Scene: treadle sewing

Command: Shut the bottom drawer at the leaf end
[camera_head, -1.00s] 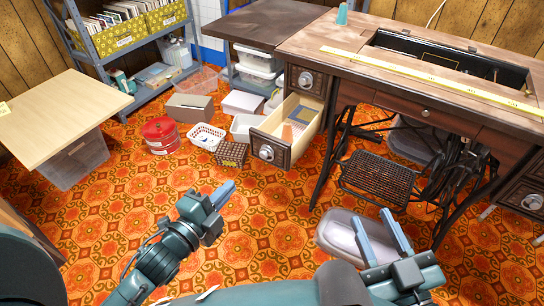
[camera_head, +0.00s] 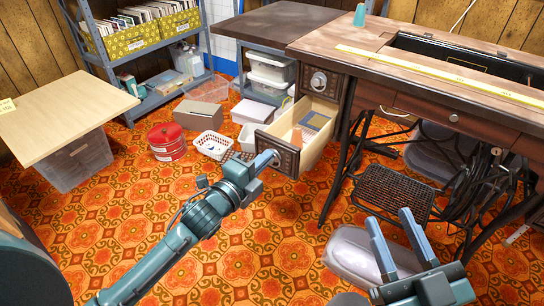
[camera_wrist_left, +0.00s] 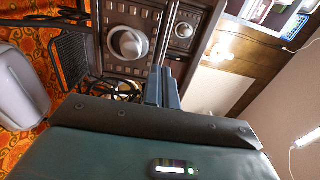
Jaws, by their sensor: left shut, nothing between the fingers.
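The bottom drawer (camera_head: 313,150) at the leaf end of the sewing table stands pulled out, with an orange piece and a blue-grey packet (camera_head: 318,121) inside. Its dark carved front (camera_head: 287,160) faces me; its round knob (camera_wrist_left: 128,43) shows in the left wrist view. My left gripper (camera_head: 270,158) is shut and empty, its tips at the drawer front and hiding its knob in the head view. I cannot tell whether they touch it. The shut fingers also show in the left wrist view (camera_wrist_left: 161,82). My right gripper (camera_head: 394,228) is open and empty, low in front of the treadle.
The closed upper drawer (camera_head: 319,81) sits above the open one. White baskets (camera_head: 213,145) and a red tin (camera_head: 167,142) stand on the floor to the left. The iron treadle (camera_head: 393,193) and a pale oval tub (camera_head: 350,257) are to the right. Patterned floor lies clear in front.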

